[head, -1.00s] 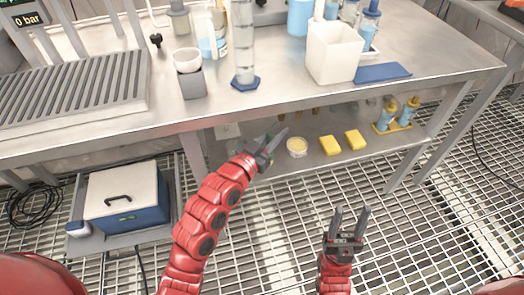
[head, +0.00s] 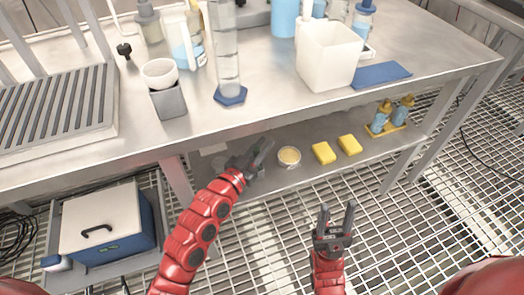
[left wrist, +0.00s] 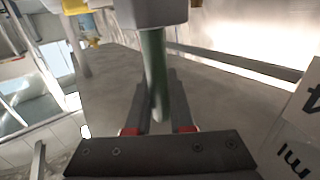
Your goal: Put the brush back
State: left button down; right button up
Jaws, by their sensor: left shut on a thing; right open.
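My left gripper (head: 262,152) is under the bench's front edge, over the lower shelf, left of a round tub. In the left wrist view it (left wrist: 157,105) is shut on a slim dark green handle (left wrist: 154,65), which I take to be the brush. A grey block (left wrist: 152,12) shows at the handle's far end, cut off by the picture edge. The brush can hardly be made out in the head view. My right gripper (head: 336,218) is open and empty, in front of the shelf above the grating floor.
The lower shelf (head: 285,180) holds the round tub (head: 289,156), two yellow sponges (head: 324,153) and blue bottles (head: 380,117). On the bench top (head: 270,75) stand a white container (head: 329,60), a cylinder (head: 226,50), a grey holder with a white cup (head: 168,100) and a blue mat (head: 382,74).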

pick_arm(q)
jog(key=shift+f, duration=0.45)
jog(key=shift+f, duration=0.1)
jog(key=shift+f, duration=0.15)
jog(key=c, duration=0.8)
grip_release()
